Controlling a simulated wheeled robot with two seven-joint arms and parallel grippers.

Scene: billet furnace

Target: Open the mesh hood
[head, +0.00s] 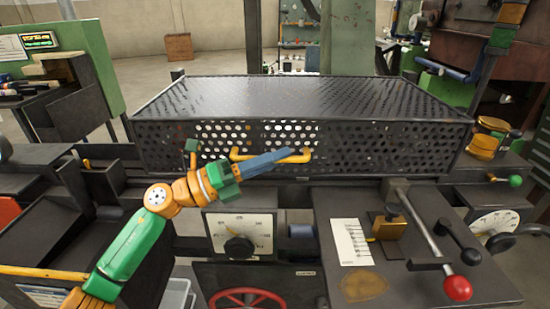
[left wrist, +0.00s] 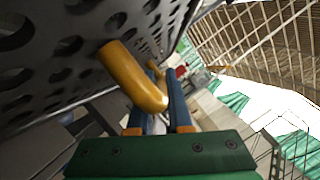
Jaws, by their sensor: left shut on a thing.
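The mesh hood (head: 350,148) is a dark box with a perforated front and top, sitting level over the machine and looking closed. Its yellow handle (head: 300,157) runs along the lower front face. My left gripper (head: 286,155) reaches in from the left, its blue fingers lying across the handle and shut on it. The fingers hide the handle's middle. In the left wrist view the handle (left wrist: 135,78) stands out from the perforated panel (left wrist: 60,50), beside the blue fingers (left wrist: 163,92). My right gripper is not in view.
Below the hood are a dial panel (head: 239,237), a red handwheel (head: 247,298) and a console with a red-knobbed lever (head: 457,288). A green-knobbed lever (head: 515,181) and a gauge (head: 494,224) stand at the right. The space above the hood is clear.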

